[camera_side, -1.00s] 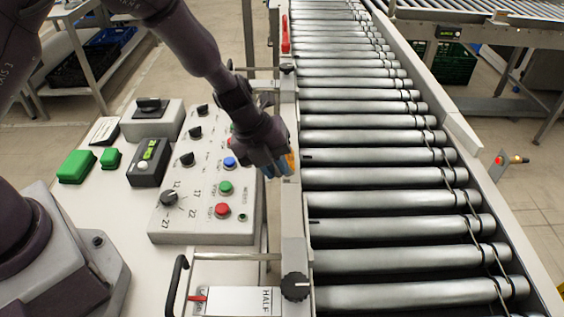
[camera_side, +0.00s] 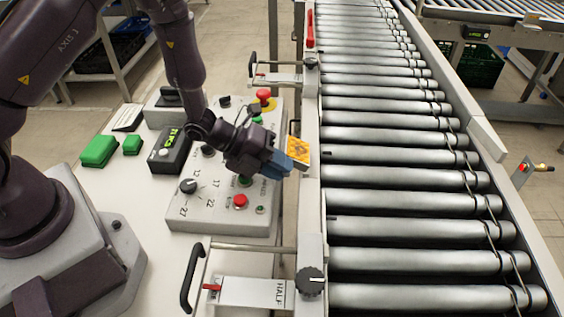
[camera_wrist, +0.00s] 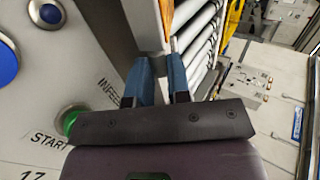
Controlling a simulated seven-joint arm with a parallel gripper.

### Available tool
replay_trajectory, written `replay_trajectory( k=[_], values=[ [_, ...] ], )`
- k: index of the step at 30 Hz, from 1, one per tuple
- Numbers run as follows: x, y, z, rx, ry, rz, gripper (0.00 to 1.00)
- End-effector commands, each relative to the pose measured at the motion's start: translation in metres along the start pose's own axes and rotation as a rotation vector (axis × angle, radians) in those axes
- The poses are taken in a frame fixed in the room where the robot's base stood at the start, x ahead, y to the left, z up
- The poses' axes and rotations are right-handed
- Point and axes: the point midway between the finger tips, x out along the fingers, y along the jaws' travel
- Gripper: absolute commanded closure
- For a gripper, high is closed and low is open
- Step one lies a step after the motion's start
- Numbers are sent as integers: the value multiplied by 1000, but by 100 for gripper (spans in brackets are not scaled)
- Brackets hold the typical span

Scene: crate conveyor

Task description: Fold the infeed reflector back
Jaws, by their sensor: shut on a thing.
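The infeed reflector (camera_side: 299,151) is a small plate with an orange-yellow face, at the conveyor's near side rail beside the control panel. In the side view its orange face is turned toward the camera. My gripper (camera_side: 290,166) has its blue fingers shut on the reflector's lower edge, from the panel side. In the wrist view, my gripper (camera_wrist: 161,68) shows two blue fingers with a grey part between them, and a thin orange strip of the reflector (camera_wrist: 167,14) beyond. The fingers hide the reflector's mount.
The control panel (camera_side: 190,212) with knobs and coloured buttons lies under my wrist. The roller conveyor (camera_side: 400,205) runs along the right. A HALF-labelled plate (camera_side: 255,292) with a black handle is at the front; a red lever (camera_side: 310,30) stands on the rail at the back.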

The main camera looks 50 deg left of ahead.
Motion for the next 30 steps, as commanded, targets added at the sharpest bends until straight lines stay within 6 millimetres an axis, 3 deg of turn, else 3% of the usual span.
replay_trajectory(
  k=[18,19,22,30],
  values=[
    [3,1,-3,1,11,-45,100],
    [3,1,-3,1,11,-45,78],
    [2,1,-3,2,10,-45,57],
    [1,2,-1,1,5,-43,57]
  ],
)
